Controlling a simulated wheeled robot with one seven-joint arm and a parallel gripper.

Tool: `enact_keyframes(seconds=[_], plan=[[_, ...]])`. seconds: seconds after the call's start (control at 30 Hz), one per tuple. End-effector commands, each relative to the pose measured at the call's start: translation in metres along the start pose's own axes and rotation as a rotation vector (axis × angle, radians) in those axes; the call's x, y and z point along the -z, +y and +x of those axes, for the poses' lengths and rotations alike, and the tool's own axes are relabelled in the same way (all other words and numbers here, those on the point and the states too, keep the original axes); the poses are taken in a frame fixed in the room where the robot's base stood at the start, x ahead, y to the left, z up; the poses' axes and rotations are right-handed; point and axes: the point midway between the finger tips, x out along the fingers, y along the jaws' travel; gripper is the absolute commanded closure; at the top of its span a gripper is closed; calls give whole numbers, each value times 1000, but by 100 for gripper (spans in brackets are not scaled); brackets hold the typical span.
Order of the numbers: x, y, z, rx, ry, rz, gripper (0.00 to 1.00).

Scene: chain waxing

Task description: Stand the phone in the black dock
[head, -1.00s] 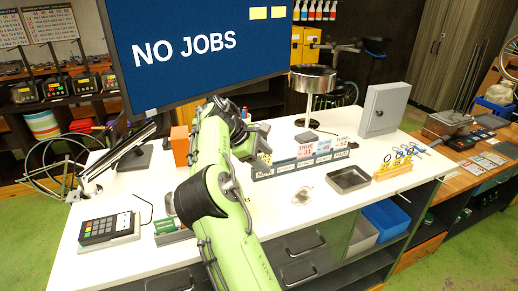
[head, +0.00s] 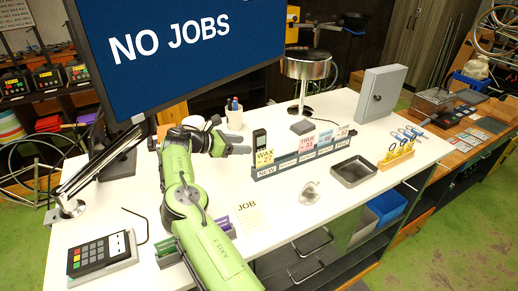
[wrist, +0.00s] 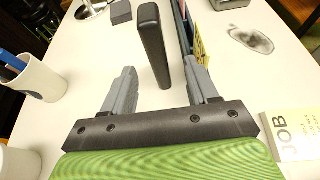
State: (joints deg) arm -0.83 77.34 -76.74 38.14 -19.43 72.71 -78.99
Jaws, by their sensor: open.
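The phone (head: 260,140) is a narrow black slab standing upright at the left end of the card rack. In the wrist view the phone (wrist: 152,45) stands ahead of my gripper, between the lines of its two fingers. My gripper (head: 243,150) is low over the counter, just left of the phone. In the wrist view my gripper (wrist: 162,76) is open, with a finger to each side and visible gaps to the phone. A small dark block (head: 302,127), possibly the dock, lies behind the rack; it also shows in the wrist view (wrist: 121,12).
The card rack (head: 300,160) runs right from the phone. A pen mug (head: 234,117) stands behind my gripper, a job card (head: 248,217) lies in front. A metal tray (head: 353,172), key stand (head: 397,156) and grey cabinet (head: 383,93) are to the right.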

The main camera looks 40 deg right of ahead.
Motion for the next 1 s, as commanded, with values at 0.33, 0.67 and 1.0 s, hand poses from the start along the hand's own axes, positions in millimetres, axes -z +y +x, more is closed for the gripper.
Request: enact_keyframes(seconds=[0.33,0.67,1.0], plan=[[-5,-1,56,4,0,1,42],[-4,0,84,-2,1,1,42],[-3,0,84,-1,2,1,83]])
